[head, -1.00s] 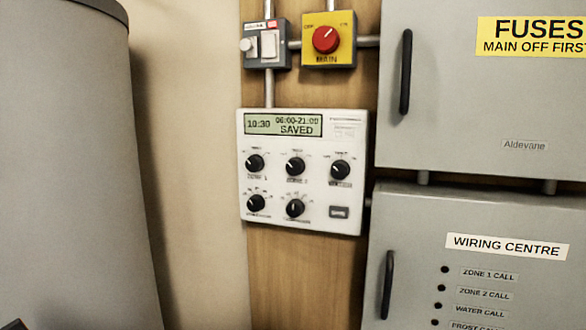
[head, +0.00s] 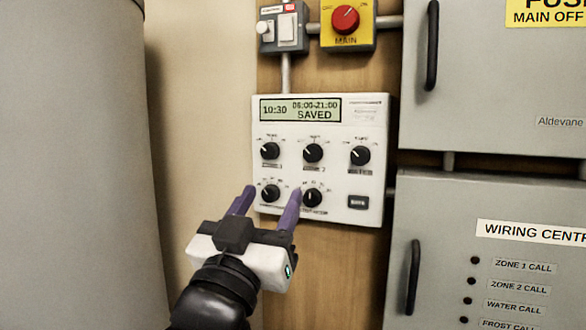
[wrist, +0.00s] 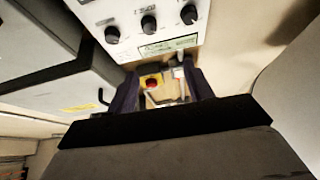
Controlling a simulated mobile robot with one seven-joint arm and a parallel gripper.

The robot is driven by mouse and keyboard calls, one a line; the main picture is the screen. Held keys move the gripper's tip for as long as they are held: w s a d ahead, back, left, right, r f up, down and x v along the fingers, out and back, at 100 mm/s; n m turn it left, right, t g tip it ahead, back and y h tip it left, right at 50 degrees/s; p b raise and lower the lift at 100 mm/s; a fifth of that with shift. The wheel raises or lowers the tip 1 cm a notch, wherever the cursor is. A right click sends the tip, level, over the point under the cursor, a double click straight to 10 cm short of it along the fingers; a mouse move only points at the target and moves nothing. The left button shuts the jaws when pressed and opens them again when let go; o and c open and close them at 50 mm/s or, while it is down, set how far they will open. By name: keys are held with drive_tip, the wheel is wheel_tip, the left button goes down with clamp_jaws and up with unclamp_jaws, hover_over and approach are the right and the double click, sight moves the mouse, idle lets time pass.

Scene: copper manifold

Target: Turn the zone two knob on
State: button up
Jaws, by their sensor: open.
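The zone two knob (head: 313,153) is a round black dial with a white pointer line, in the middle of the upper row on the white controller (head: 340,198). Its pointer aims up and left. It also shows in the wrist view (wrist: 149,22), where the scene looks upside down. My gripper (head: 271,196) is open and empty, its two purple fingers pointing up toward the panel. In the head view the fingertips overlap the controller's lower edge, below and left of the knob. The gap to the panel is hard to tell.
Black knobs stand on both sides (head: 270,151) (head: 360,156), with two more below. The display (head: 300,109) reads 10:30, 06:00-21:00, SAVED. A red main switch (head: 345,20) sits above. Grey cabinets with handles (head: 413,277) flank the right; a grey cylinder (head: 75,160) stands left.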

sight(311, 154)
drive_tip(key=shift+g+h, duration=0.3)
drive_tip(key=shift+g, duration=0.2)
drive_tip(key=p+x, duration=0.1)
drive_tip(key=x, duration=0.3)
drive_tip(key=f+p+x, duration=0.1)
drive_tip(key=p+x, duration=0.1)
drive_tip(key=x, duration=0.3)
drive_tip(key=d+p+x, duration=0.1)
drive_tip(key=x, duration=0.4)
drive_tip(key=shift+w+d+f+p, duration=0.1)
drive_tip(key=shift+w+f+p, duration=0.15)
drive_tip(key=shift+p, duration=0.15)
drive_tip(key=c, duration=1)
